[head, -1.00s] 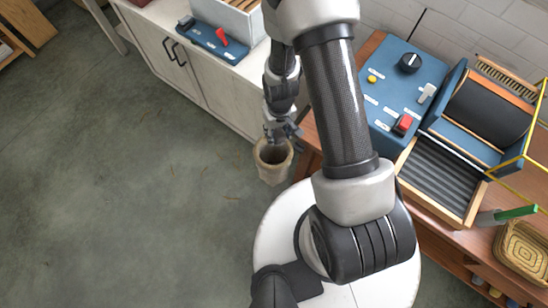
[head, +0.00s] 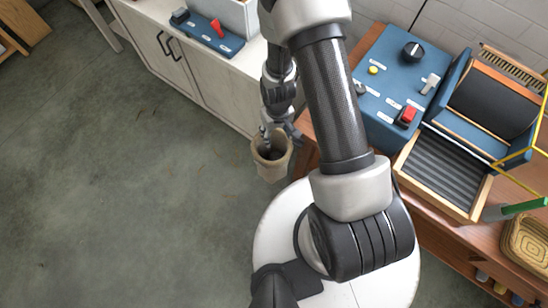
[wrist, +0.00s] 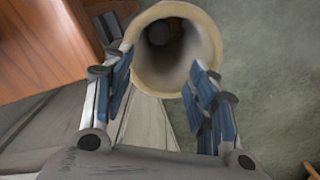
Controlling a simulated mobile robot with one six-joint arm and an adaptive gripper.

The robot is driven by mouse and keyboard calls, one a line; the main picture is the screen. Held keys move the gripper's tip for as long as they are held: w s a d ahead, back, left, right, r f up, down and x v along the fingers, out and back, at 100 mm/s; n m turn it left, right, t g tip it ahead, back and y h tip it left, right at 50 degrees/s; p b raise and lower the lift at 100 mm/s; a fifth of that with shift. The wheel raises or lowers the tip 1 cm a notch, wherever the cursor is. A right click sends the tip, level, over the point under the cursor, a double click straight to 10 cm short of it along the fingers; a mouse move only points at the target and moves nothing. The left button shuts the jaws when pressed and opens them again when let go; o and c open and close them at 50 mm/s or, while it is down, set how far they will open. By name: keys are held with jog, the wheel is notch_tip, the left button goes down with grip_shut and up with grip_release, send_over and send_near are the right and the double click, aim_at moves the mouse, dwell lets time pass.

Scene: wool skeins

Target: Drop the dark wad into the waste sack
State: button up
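The waste sack (head: 272,166) is a beige, open-topped bag standing on the floor beside the cabinets. Its pale round rim also shows in the wrist view (wrist: 143,82). My gripper (head: 280,134) is pointed down at the sack's mouth, at its near-rim side. In the wrist view my gripper (wrist: 160,78) has its blue-padded fingers spread wide, with nothing between them. A dark roundish patch shows deep inside the sack; I cannot tell whether it is the dark wad or shadow. The wad is not clearly seen anywhere else.
A wooden bench on the right carries a blue control panel (head: 395,84), a ribbed tray (head: 440,172) and a woven basket (head: 530,240). A pale cabinet (head: 195,75) stands behind the sack. The grey floor (head: 130,190) to the left is clear except for small scraps.

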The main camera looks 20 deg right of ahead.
jog(key=shift+o, duration=0.8)
notch_tip(320, 180, up, 12)
dwell(0.4)
